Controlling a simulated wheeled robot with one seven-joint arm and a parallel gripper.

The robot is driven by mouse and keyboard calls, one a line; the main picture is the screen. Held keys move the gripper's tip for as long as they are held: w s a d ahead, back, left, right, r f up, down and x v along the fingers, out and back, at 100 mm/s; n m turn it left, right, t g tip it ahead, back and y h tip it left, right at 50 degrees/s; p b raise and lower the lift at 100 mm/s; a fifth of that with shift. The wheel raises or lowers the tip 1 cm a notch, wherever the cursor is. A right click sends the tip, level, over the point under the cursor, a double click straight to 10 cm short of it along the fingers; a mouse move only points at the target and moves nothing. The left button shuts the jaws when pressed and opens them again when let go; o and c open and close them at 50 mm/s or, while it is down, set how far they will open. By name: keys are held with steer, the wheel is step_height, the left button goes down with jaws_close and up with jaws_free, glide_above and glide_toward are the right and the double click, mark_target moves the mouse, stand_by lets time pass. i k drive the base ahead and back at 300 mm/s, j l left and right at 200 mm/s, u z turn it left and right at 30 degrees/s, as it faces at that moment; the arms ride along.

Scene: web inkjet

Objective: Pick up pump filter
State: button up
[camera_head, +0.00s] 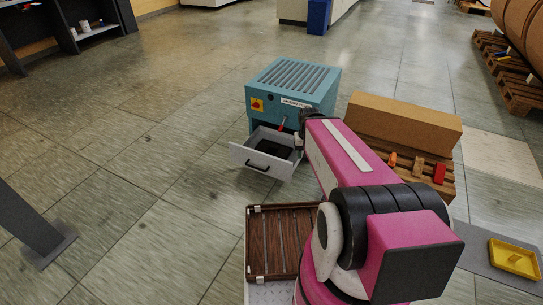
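A teal vacuum pump cabinet (293,84) with a slotted top stands on the floor. Its light grey drawer (259,158) is pulled open toward the lower left. A dark flat piece (270,147) lies inside the drawer; it may be the pump filter, but I cannot tell for sure. My pink arm reaches from the lower right toward the cabinet. My gripper (300,131) is at the drawer's right end, beside the cabinet front, mostly hidden by my arm. Its fingers are too small and covered to show open or shut. A small red part (282,123) shows just left of it.
A brown wooden slatted tray (251,242) is in front of me. A pallet (456,178) with a cardboard box (405,128) and small orange and red items stands right of my arm. A yellow tray (515,258) lies far right. Floor at left is clear, except a dark post (32,222).

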mark_target(283, 152)
steer(key=j+z, duration=0.2)
steer(key=z, duration=0.55)
steer(key=j+z, duration=0.4)
steer(key=j, duration=0.45)
steer(key=j+z, duration=0.35)
steer(key=j, duration=1)
steer(key=k+j, duration=0.15)
steer(key=j, duration=0.35)
